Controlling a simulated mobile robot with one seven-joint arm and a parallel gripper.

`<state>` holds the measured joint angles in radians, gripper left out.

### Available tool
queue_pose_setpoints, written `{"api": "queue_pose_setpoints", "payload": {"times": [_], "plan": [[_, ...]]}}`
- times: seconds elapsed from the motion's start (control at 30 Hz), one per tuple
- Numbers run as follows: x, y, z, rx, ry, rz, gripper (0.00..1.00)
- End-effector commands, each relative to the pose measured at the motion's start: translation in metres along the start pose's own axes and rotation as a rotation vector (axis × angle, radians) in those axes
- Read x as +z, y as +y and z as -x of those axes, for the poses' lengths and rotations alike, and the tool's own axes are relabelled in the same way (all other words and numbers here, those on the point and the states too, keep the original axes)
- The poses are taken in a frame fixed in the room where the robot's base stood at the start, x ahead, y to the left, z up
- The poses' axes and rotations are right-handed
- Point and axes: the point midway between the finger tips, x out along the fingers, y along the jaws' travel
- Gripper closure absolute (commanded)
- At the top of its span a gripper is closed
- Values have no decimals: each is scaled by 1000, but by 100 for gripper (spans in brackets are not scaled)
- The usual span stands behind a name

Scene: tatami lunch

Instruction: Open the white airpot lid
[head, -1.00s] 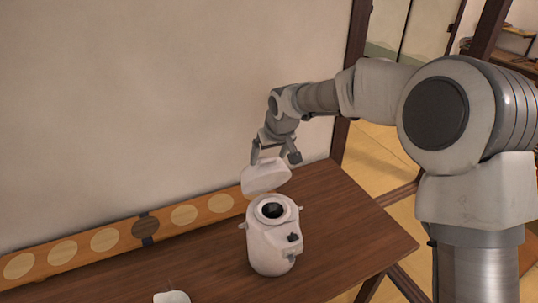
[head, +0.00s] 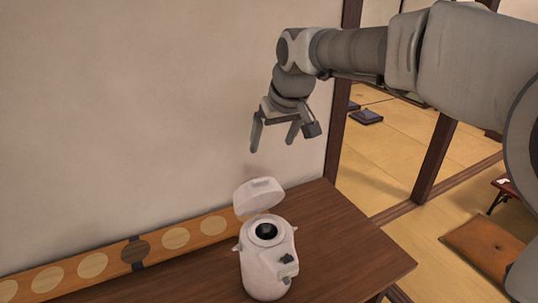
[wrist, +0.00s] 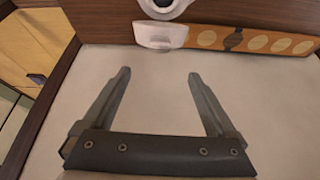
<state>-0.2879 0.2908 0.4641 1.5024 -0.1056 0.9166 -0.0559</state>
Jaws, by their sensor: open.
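The white airpot (head: 262,277) stands upright on the dark wooden table. Its lid (head: 260,196) is raised and tilted back, and the dark round opening (head: 266,231) shows below it. My gripper (head: 272,148) is open and empty in the air above the lid, apart from it. In the wrist view my gripper (wrist: 154,75) has both fingers spread with nothing between them. The lid (wrist: 160,36) and part of the airpot (wrist: 162,12) show at the top of that view, beyond the fingertips.
A long wooden board with pale and dark discs (head: 206,230) lies along the back of the table (head: 345,250), against the plain wall (head: 130,120). An orange cushion (head: 485,248) lies on the floor at the right. The table right of the airpot is clear.

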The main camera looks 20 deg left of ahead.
Motion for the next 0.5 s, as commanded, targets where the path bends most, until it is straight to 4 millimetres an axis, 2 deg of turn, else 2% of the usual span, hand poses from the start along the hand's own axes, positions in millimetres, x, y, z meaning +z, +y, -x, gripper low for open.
{"api": "queue_pose_setpoints", "payload": {"times": [0.17,0.43,0.5], "plan": [[0,0,13,1,0,1,7],[0,0,14,0,-1,1,7],[1,1,15,1,-1,0,18]]}}
